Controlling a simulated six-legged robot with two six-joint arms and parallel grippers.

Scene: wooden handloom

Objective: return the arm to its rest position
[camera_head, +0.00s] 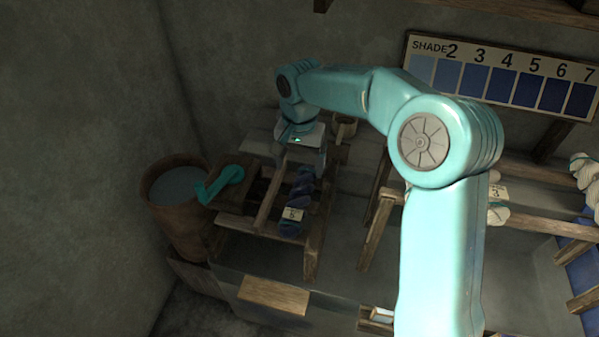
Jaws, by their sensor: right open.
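My right arm comes in from the lower right and bends over to the left. Its gripper (305,168) points down, open, above the upper end of a dark blue yarn skein (299,190). The skein lies on a wooden slatted rack (265,228) and carries a pale tag (292,214) with a number too small to read surely. From this angle I cannot tell whether the fingers touch the skein. My left gripper is not in view.
A teal crank-shaped piece (222,183) sits left of the rack, beside a round brown tub (172,222). A small pot (344,127) stands behind the gripper. A shade board (500,80) hangs at upper right.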

